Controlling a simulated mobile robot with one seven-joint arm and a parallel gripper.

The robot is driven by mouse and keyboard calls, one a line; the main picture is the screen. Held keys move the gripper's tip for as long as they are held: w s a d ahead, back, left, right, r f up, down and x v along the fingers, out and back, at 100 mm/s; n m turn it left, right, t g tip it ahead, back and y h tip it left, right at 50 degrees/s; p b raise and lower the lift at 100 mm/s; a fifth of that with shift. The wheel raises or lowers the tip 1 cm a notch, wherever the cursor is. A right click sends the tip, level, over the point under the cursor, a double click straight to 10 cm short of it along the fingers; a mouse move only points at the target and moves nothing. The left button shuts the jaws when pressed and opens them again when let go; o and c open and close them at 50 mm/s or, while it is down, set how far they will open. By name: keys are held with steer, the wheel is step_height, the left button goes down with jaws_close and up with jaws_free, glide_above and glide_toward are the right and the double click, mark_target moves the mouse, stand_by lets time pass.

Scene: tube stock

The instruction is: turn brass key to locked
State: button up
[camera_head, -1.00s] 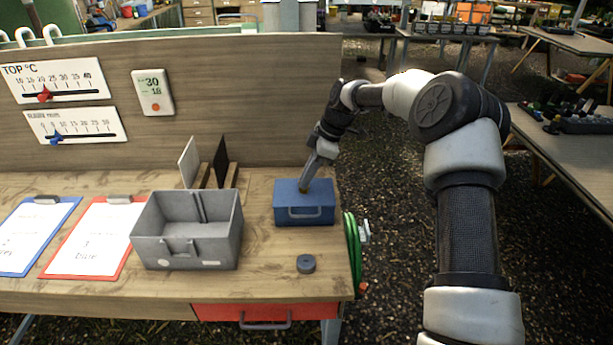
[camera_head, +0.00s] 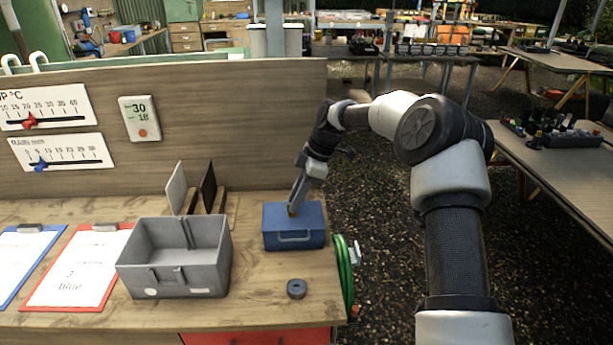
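The brass key (camera_head: 292,211) shows as a small yellow-brown spot on top of the blue box (camera_head: 294,239), which stands at the right end of the bench. My gripper (camera_head: 293,207) comes down from the upper right with its fingertips at the key. The fingers hide most of the key. Whether they are closed on it, and which way the key is turned, is too small to tell.
A grey open bin (camera_head: 218,262) stands left of the blue box. A dark round weight (camera_head: 297,288) lies in front of the box. Red (camera_head: 38,304) and blue (camera_head: 8,291) clipboards lie at the left. A green hose (camera_head: 344,268) hangs at the bench's right edge. A wooden panel (camera_head: 240,120) rises behind.

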steer(key=v, duration=1.6)
steer(key=shift+d+r+p, duration=0.15)
steer(key=shift+r+p, duration=0.1)
steer(key=shift+p, duration=0.15)
steer(key=s+r+m+t+h+p, duration=0.1)
steer(key=s+r+m+h, duration=0.1)
steer(key=s+r+m, duration=0.5)
steer(key=s+r+m+t+h+p, duration=0.1)
steer(key=s+r+t+h+p, duration=0.1)
steer(key=s+r, duration=0.65)
steer(key=s+d+f+m+t, duration=0.1)
steer(key=s+f+m, duration=0.1)
steer(key=s, duration=0.5)
steer(key=s+d+f+m+p, duration=0.1)
steer(key=s+d+m, duration=0.1)
steer(key=s+m, duration=0.2)
steer(key=s+d+f+m+t, duration=0.1)
steer(key=s+m, duration=0.3)
steer(key=s, duration=0.7)
steer(key=shift+d+f+t+p, duration=0.3)
steer(key=shift+d+f, duration=0.4)
steer(key=shift+f, duration=0.15)
steer(key=shift+s, duration=0.1)
